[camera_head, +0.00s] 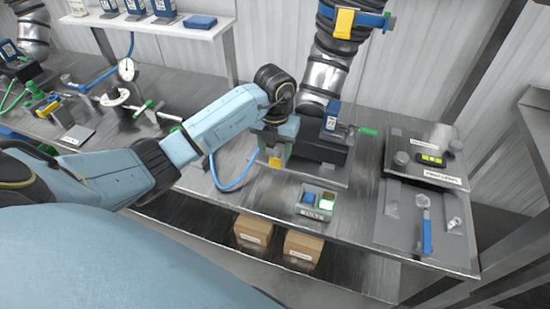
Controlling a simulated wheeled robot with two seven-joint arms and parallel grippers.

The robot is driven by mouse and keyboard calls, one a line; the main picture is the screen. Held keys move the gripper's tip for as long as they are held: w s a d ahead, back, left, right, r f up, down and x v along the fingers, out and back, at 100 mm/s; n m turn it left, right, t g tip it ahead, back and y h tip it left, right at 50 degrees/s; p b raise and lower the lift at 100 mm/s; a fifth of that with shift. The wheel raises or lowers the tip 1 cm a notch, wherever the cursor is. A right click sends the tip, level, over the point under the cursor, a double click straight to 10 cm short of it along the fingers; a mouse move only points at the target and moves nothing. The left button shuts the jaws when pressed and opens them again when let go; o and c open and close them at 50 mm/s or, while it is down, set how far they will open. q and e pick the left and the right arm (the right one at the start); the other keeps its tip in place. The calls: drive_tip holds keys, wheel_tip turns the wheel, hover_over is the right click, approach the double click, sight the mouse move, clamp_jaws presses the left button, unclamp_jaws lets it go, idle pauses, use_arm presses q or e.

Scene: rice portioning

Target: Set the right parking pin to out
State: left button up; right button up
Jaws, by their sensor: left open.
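My left arm reaches in from the left, and my left gripper (275,158) points down over the front left part of the right-hand station on the bench. It is open. A small yellow block (275,163) shows at its fingertips; I cannot tell whether the fingers touch it. I cannot make out for sure which part is the right parking pin or how it is set. The station has a black base (318,150), a blue labelled block (332,115) and a green-ended handle (368,132) on its right. My arm hides part of the station. My right gripper is not in view.
A button box (316,202) with blue and lit green buttons sits at the bench's front. A panel with a blue-handled lever (426,232) lies right. A ribbed duct (328,65) hangs above the station. A dial gauge (126,69) and another station are left. Cartons (253,232) stand below.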

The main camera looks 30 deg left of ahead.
sight(275, 159)
use_arm(q)
drive_tip(key=shift+f, duration=2.25)
drive_tip(key=shift+c, duration=0.2)
